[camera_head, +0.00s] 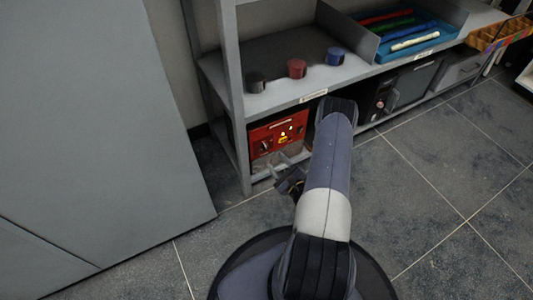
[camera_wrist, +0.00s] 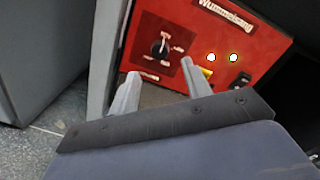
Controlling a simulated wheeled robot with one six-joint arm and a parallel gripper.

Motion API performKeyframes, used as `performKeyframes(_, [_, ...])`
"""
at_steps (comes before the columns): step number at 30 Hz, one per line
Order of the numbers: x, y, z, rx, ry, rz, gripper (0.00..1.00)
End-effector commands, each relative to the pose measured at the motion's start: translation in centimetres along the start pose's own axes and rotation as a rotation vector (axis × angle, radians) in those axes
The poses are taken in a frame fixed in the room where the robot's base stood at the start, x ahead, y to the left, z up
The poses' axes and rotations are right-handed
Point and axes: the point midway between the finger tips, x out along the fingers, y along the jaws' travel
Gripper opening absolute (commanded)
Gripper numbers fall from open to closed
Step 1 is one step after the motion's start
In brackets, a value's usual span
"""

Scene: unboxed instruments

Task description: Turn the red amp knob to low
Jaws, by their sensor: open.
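The red amp (camera_head: 290,127) stands on the lower shelf and faces me. In the wrist view its red front (camera_wrist: 195,22) bears white lettering. Its black knob (camera_wrist: 160,47) is at the left of that front, with a light pointer that seems to point up and slightly right; small marks surround it. The knob is small in the head view (camera_head: 264,147). My gripper (camera_wrist: 161,70) is open and empty. Its two fingers are spread below the knob in the wrist view, apart from it.
A grey shelf post (camera_head: 236,100) stands close on the left. Above, the upper shelf holds black, red (camera_head: 297,68) and blue round pieces. A dark device (camera_head: 405,88) stands to the right.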

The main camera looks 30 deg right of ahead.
Motion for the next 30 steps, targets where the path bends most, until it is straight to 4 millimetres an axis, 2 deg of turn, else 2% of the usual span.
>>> performKeyframes(6, [4.0,0.2,0.0,-0.001,-0.004,0.001,0.46])
performKeyframes(12, [6.0,0.1,0.0,0.000,-0.002,0.001,0.46])
performKeyframes(23, [6.4,0.0,0.0,0.001,0.000,0.000,0.45])
performKeyframes(30, [6.4,0.0,0.0,0.002,0.000,0.000,0.26])
